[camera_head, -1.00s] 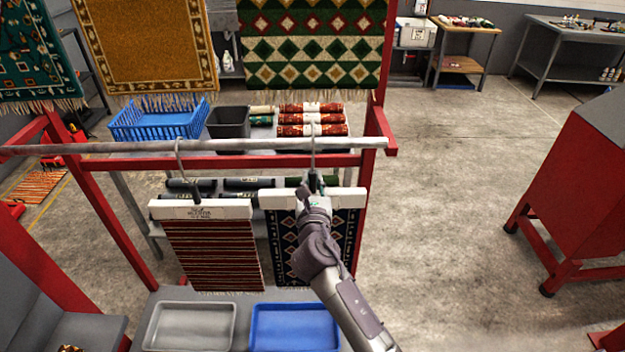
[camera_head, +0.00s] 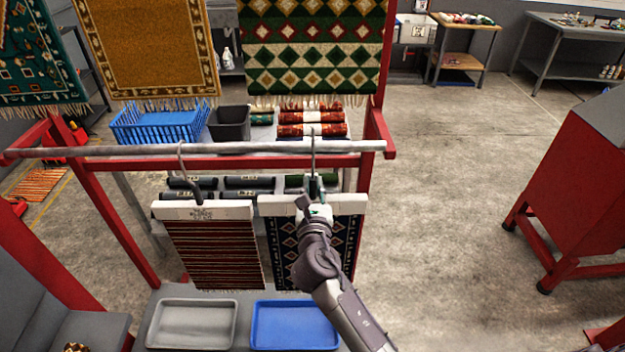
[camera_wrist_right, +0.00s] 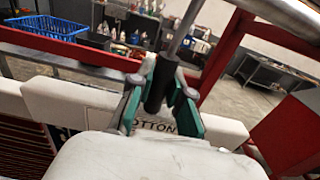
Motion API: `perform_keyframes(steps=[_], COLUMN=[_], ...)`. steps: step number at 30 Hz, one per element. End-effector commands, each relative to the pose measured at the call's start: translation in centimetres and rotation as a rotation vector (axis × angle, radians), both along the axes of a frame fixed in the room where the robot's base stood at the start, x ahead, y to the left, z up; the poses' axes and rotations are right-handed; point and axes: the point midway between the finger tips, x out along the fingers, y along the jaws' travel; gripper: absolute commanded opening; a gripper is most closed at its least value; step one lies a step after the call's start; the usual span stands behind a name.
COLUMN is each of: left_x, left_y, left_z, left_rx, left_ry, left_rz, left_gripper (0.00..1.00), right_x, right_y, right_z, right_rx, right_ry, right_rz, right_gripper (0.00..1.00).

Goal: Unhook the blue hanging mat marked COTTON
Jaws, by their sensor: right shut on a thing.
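The blue patterned mat (camera_head: 346,240) hangs from a white hanger bar (camera_head: 348,201) whose hook goes up over the grey rail (camera_head: 240,148). My right gripper (camera_head: 314,188) is shut on the dark stem of the hanger (camera_wrist_right: 155,88), just above the bar. The gripper and arm cover the middle of the mat. Whether the hook touches the rail is hard to tell. My left gripper is not in view.
A red striped mat (camera_head: 215,252) hangs from the same rail to the left. Below are a grey tray (camera_head: 192,343) and a blue tray (camera_head: 294,345). A blue basket (camera_head: 158,125) and rolled rugs stand behind.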

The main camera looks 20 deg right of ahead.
Motion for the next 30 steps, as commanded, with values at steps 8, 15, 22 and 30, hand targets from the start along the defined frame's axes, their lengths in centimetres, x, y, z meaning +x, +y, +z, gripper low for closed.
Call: perform_keyframes(steps=[8, 15, 22, 30], left_x=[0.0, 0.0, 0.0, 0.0], left_y=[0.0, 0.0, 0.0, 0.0], left_z=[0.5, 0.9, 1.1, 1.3], left_rx=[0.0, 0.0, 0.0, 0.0], left_ry=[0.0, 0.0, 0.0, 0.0], left_rz=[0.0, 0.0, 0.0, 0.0], left_gripper=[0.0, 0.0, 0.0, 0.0], right_x=[-1.9, -3.5, -5.0, -6.7], right_y=[0.6, 1.0, 1.4, 2.0], right_z=[0.2, 0.1, 0.1, 0.1], right_rx=[-0.002, -0.002, -0.002, -0.002], right_ry=[-0.002, -0.002, -0.002, -0.002], right_rz=[0.002, 0.001, 0.001, 0.001], right_gripper=[0.0, 0.0, 0.0, 0.0])
